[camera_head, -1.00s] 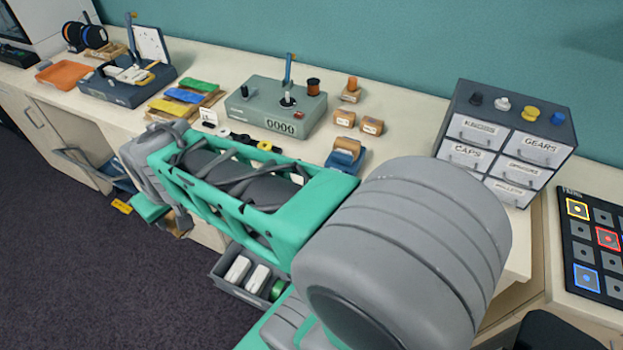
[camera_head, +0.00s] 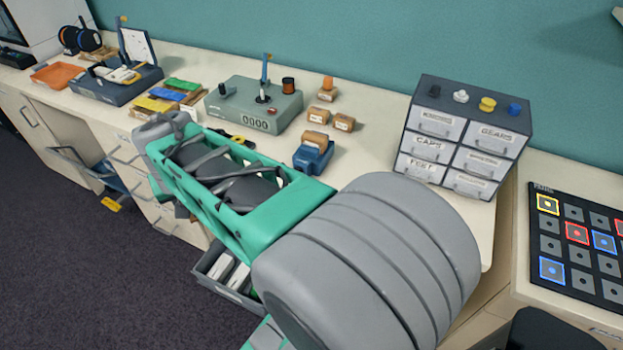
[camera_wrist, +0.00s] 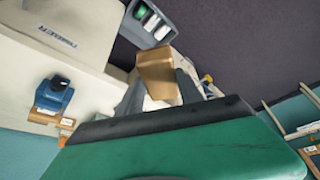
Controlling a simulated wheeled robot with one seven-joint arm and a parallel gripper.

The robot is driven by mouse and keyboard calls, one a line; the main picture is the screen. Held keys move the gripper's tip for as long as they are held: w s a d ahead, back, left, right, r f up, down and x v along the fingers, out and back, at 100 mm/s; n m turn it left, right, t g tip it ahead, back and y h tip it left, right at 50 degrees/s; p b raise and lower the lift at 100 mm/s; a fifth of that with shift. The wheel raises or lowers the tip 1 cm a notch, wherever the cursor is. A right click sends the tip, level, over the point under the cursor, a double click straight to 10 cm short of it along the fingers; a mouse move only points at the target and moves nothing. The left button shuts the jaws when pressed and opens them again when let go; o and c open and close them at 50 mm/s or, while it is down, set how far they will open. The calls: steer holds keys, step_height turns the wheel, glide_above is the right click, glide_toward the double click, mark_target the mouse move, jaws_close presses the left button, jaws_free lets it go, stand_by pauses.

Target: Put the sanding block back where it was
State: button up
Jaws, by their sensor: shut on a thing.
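My gripper (camera_wrist: 160,88) is shut on a plain tan-brown block, the sanding block (camera_wrist: 156,68), in the wrist view. The block sits between the two grey fingers, with dark floor behind it. An open grey drawer (camera_head: 206,278) below the counter holds white blocks. It also shows in the wrist view (camera_wrist: 135,10), above and apart from the held block, with a green item in it.
On the counter (camera_head: 365,140) stand a blue holder with a brown block (camera_head: 313,153), labelled brown blocks (camera_head: 344,122), a grey-green counter box (camera_head: 245,105) and a drawer cabinet (camera_head: 465,135). Dark floor (camera_head: 60,270) lies clear in front.

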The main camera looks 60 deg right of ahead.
steer(key=s+d+m+g+h+b, duration=0.1)
steer(key=s+d+m, duration=0.25)
steer(key=d, duration=0.35)
steer(key=s+d+m+g+h+b, duration=0.1)
steer(key=s+d+m+b, duration=0.15)
steer(key=d+m, duration=0.35)
steer(key=s+d+m+g+b, duration=0.2)
steer(key=s+d+m+g, duration=0.3)
steer(key=s+d+m, duration=0.9)
steer(key=d+f+n, duration=0.1)
steer(key=d+f, duration=0.2)
steer(key=w+d+f+n+p, duration=0.1)
steer(key=d+f, duration=0.2)
steer(key=d, duration=0.1)
steer(key=w+d+f+n, duration=0.1)
steer(key=d+f, duration=0.2)
steer(key=d, duration=0.1)
step_height(320, 180, down, 3)
steer(key=shift+r+p, duration=0.2)
steer(key=shift+p, duration=0.35)
steer(key=shift+w+f+b, duration=0.1)
steer(key=shift+f+b, duration=0.2)
steer(key=shift+f, duration=0.1)
steer(key=o, duration=1.3)
steer(key=shift+a+r, duration=0.1)
